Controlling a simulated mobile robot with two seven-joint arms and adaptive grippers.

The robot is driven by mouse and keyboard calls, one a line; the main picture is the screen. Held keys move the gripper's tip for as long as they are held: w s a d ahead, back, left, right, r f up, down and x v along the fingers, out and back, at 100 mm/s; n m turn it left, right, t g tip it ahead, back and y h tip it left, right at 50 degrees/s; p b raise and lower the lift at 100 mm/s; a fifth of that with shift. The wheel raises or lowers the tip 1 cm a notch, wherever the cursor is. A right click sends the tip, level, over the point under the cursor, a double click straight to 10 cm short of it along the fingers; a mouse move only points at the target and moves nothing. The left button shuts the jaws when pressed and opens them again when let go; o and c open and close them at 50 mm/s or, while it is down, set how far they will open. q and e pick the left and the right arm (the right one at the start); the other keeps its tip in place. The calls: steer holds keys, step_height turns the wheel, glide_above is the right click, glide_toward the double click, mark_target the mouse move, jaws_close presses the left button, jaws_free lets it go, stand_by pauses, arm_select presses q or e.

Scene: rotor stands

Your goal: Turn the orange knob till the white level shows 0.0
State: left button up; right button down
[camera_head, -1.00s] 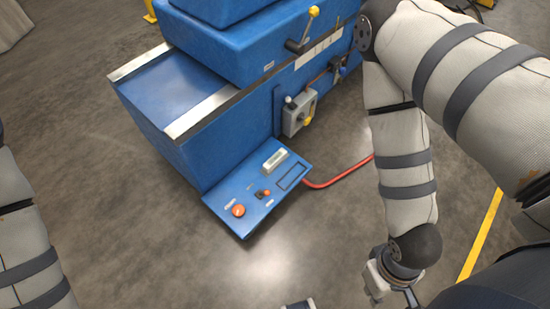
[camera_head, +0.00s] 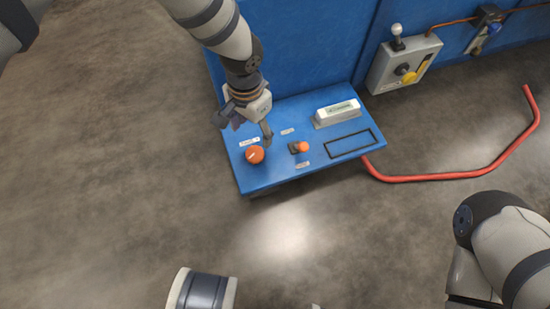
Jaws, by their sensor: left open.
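The orange knob (camera_head: 255,155) sits at the left end of a blue control panel (camera_head: 270,182). The white level (camera_head: 337,113) stands at the back right of the panel; its greenish display is too small to read. My left gripper (camera_head: 248,132) is open and empty, reaching in from above, just behind and above the knob, with its fingers spread to either side. I cannot tell whether a finger touches the panel. My right gripper is out of view; part of my right arm (camera_head: 515,250) shows at the lower right.
A small orange-tipped switch (camera_head: 302,147) and a black rectangular outline (camera_head: 350,144) lie right of the knob. A red hose (camera_head: 430,179) runs over the floor. Floor before the panel is clear.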

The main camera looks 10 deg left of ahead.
mark_target(256, 152)
arm_select(q)
steer(key=f+b, duration=0.1)
steer(key=f, duration=0.3)
steer(key=f+b, duration=0.2)
steer(key=f, duration=0.1)
steer(key=f+b, duration=0.2)
steer(key=f, duration=0.2)
steer(key=shift+w+a+f, duration=0.1)
steer(key=shift+w+f, duration=0.15)
steer(key=shift+f, duration=0.05)
arm_select(e)
steer(key=f, duration=0.1)
steer(key=s+f, duration=0.1)
steer(key=f, duration=0.1)
steer(key=shift+s+a+f+g, duration=0.1)
steer(key=shift+s+f+g, duration=0.05)
steer(key=shift+f+g, duration=0.2)
arm_select(q)
steer(key=c, duration=1.1)
